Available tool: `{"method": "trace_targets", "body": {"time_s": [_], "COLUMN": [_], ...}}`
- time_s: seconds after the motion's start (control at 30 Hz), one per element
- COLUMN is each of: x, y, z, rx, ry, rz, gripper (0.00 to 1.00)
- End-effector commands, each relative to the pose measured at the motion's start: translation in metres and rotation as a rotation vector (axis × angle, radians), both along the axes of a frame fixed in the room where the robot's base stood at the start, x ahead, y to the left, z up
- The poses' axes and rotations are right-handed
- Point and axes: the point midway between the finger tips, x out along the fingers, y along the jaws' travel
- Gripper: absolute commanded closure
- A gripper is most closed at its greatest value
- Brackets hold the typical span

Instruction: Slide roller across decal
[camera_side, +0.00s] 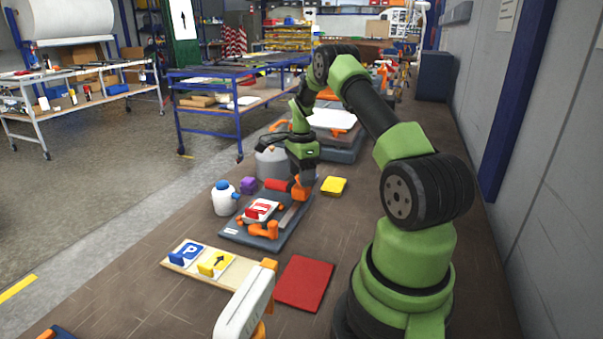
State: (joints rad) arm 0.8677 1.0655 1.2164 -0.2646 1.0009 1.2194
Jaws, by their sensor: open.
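My gripper (303,176) is open and points down over the worktable, past the dark grey tray. Just below it is a red cylinder (277,184) with an orange part (300,190) beside it, which looks like the roller. I cannot tell whether the fingers touch it. A red and white piece (260,209) lies on the dark grey tray (288,218). Nearer the camera, a pale board (228,278) carries a blue P sign (185,253) and a yellow arrow sign (214,263). I cannot tell which piece is the decal.
A white bottle with a blue cap (223,199), a purple block (248,185) and a grey container (272,163) stand left of the gripper. A yellow block (334,186) lies to its right. An orange tool (262,231) lies on the tray. A red mat (305,284) lies in front.

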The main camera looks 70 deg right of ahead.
Motion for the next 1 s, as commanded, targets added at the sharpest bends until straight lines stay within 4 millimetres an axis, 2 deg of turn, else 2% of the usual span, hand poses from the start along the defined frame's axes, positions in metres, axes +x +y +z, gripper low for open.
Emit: {"method": "trace_targets", "body": {"time_s": [0.13,0.3,0.37,0.4,0.57,0.67,1.0], "x": [0.0,0.0,0.0,0.0,0.001,0.001,0.001], "y": [0.0,0.0,0.0,0.0,0.004,0.015,0.084], "z": [0.0,0.0,0.001,0.001,0.001,0.001,0.001], "rx": [0.0,0.0,0.0,0.0,0.0,0.001,0.001], "ry": [0.0,0.0,0.0,0.0,0.0,0.003,0.003], "rz": [0.0,0.0,0.0,0.0,0.001,0.003,0.006], "gripper": [0.43,0.82,0.96,1.0,1.0,1.0,1.0]}}
